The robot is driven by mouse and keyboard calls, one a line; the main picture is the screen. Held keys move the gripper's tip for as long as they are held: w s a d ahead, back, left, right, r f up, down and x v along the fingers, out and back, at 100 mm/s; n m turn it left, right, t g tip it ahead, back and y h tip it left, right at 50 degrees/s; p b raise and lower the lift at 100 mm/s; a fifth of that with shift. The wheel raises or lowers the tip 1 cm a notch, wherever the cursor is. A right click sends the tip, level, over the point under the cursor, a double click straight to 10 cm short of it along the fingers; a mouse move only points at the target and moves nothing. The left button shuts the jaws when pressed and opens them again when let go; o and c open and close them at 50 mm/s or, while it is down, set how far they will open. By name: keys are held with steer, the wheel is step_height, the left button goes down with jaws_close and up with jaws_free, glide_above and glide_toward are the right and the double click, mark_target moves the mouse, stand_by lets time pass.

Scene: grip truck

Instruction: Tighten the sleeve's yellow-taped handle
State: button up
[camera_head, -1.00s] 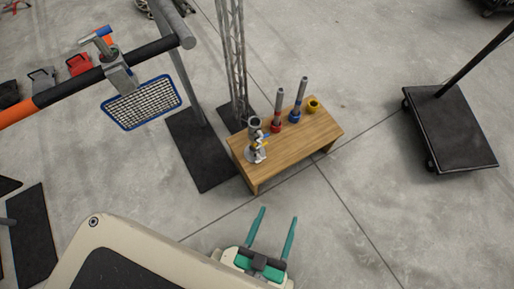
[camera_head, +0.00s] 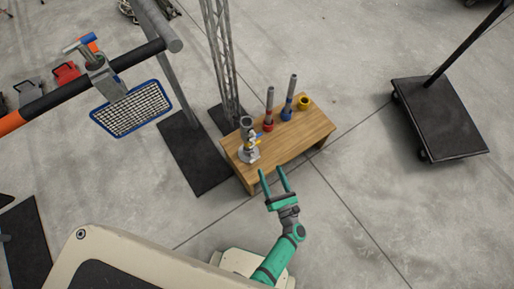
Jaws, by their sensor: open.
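The sleeve (camera_head: 247,141) is a grey metal piece standing upright near the left end of a small wooden table (camera_head: 295,137). A small yellow patch, which looks like the yellow-taped handle (camera_head: 256,142), shows on its right side. A blue bit also shows near it, too small to make out. My gripper (camera_head: 273,172) has two green fingers, spread apart and empty. It is in front of the table's near edge, below and to the right of the sleeve, and looks apart from it.
A red-based post (camera_head: 269,112), a blue-based post (camera_head: 288,100) and a yellow ring (camera_head: 304,103) stand along the table's back. A lattice mast (camera_head: 221,60) rises behind. A black cart (camera_head: 440,118) stands right. A mesh-fronted lamp (camera_head: 132,108) hangs on a bar at left. Floor in front is clear.

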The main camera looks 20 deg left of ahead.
mark_target(253, 142)
steer(key=w+a+f+n+g+y, duration=0.3)
steer(key=w+a+n, duration=0.5)
steer(key=w, duration=0.3)
steer(key=shift+a+f+g, duration=0.35)
steer(key=shift+a+g, duration=0.05)
steer(key=shift+a, duration=0.5)
steer(key=c, duration=1.1)
steer(key=shift+o, duration=0.2)
